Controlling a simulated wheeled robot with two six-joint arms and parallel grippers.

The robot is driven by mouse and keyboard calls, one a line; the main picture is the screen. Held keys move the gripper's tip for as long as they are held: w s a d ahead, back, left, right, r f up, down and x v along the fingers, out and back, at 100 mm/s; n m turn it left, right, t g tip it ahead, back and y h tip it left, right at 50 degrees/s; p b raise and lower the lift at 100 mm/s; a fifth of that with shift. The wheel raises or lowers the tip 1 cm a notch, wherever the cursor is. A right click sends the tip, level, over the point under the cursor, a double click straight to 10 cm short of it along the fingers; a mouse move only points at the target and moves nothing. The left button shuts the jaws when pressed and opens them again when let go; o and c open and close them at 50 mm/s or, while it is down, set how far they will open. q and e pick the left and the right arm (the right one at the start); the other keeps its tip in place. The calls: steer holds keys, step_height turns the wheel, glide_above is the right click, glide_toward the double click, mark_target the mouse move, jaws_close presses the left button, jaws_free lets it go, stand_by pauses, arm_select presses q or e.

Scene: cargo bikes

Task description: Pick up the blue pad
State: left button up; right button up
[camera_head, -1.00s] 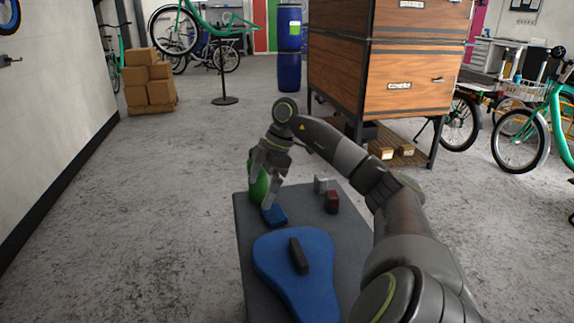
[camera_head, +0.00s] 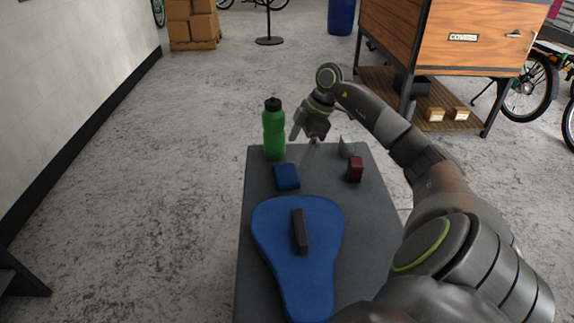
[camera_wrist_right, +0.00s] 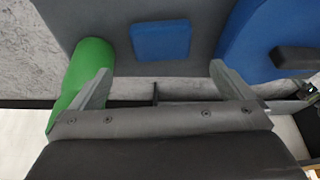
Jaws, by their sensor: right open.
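The blue pad (camera_head: 287,176) is a small flat blue block lying on the grey tabletop, near its far edge. It also shows in the right wrist view (camera_wrist_right: 161,40), beyond and between the fingertips. My right gripper (camera_head: 303,146) is open and empty, above the table's far edge, beyond and slightly right of the pad, apart from it. In the right wrist view its two fingers (camera_wrist_right: 160,71) are spread wide with nothing between them. My left gripper is not in view.
A green bottle (camera_head: 273,130) stands left of my right gripper, close to a finger in the wrist view. A large blue saddle-shaped piece (camera_head: 275,220) with a black block (camera_head: 299,231) on it lies nearer. A red-and-dark block (camera_head: 355,169) and a small grey piece (camera_head: 346,147) are at right.

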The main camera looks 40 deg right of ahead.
mark_target(287, 172)
steer(key=x, duration=0.3)
steer(key=shift+a+f+b, duration=0.1)
steer(key=shift+f+b, duration=0.25)
steer(key=shift+f, duration=0.1)
steer(key=b+x, duration=0.1)
steer(key=x, duration=0.2)
steer(key=shift+a+f, duration=0.15)
steer(key=shift+f, duration=0.25)
steer(key=shift+w+a+f, duration=0.1)
steer(key=shift+f, duration=0.15)
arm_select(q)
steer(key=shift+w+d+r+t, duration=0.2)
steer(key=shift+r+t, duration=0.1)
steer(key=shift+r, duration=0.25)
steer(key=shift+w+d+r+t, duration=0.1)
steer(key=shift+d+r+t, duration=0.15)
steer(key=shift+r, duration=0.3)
arm_select(e)
steer(key=c, duration=0.9)
